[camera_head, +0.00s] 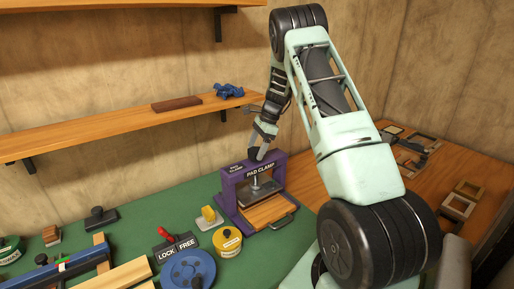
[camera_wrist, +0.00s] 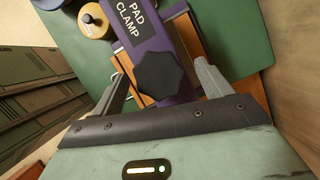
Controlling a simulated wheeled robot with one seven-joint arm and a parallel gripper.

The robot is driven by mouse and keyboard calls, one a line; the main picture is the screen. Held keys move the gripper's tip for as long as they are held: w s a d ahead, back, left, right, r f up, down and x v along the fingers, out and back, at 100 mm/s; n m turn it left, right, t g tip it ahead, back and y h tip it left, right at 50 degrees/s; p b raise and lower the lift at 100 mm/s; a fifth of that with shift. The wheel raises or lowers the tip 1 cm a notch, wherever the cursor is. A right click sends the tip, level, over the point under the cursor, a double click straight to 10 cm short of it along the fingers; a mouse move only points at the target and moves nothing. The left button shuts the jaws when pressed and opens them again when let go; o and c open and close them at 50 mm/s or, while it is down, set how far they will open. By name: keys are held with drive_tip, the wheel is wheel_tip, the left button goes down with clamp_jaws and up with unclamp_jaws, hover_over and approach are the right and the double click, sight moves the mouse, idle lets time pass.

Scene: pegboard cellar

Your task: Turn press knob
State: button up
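The press is a purple frame labelled "PAD CLAMP" (camera_head: 261,170) on the green bench. Its knob, a black faceted one (camera_wrist: 163,76), sits on top of the crossbar. In the head view the knob (camera_head: 254,154) is small and partly covered by my gripper (camera_head: 262,142). Below the crossbar are a screw and a grey pad (camera_head: 259,187) above a wooden drawer-like board (camera_head: 268,210). In the wrist view my gripper (camera_wrist: 160,71) is open, one finger on each side of the knob with gaps between. I cannot tell whether the fingers are level with it.
A yellow round tin (camera_head: 227,241), a yellow-handled block (camera_head: 209,217), a blue disc (camera_head: 187,269) and a red lever at "LOCK FREE" (camera_head: 177,244) stand left of the press. A wooden shelf (camera_head: 120,127) runs along the wall behind. Small frames (camera_head: 458,206) lie on the right-hand table.

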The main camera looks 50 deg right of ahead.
drive_tip(key=b+v, duration=0.3)
drive_tip(key=v, duration=1.4)
drive_tip(key=shift+r, duration=0.25)
drive_tip(key=shift+w, duration=0.1)
